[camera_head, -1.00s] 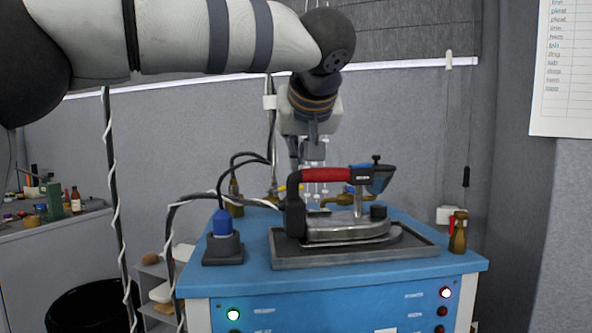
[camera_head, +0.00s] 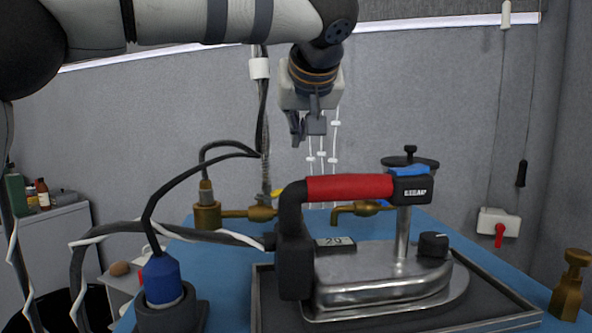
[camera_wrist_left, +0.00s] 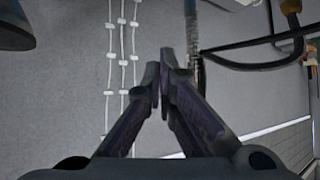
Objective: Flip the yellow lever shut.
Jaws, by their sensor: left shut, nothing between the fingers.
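The yellow lever (camera_head: 277,192) shows only as a small yellow bit above the brass pipe (camera_head: 235,213), behind the steam iron (camera_head: 370,270). Most of it is hidden or too small to make out, so I cannot tell its position. My left gripper (camera_head: 306,138) hangs from the arm overhead, above the lever and slightly to its right in the picture, apart from it. Its fingers are together and hold nothing. In the left wrist view the shut fingers (camera_wrist_left: 165,85) stand before the grey wall; I cannot make out the lever there. My right gripper is not in view.
The iron with a red handle (camera_head: 348,187) stands on a dark tray (camera_head: 480,300) on the blue table. A blue-capped plug (camera_head: 162,278) with a black cable stands at the left. A brass fitting (camera_head: 568,285) is at the right. Cords with white clips (camera_head: 322,155) hang behind the gripper.

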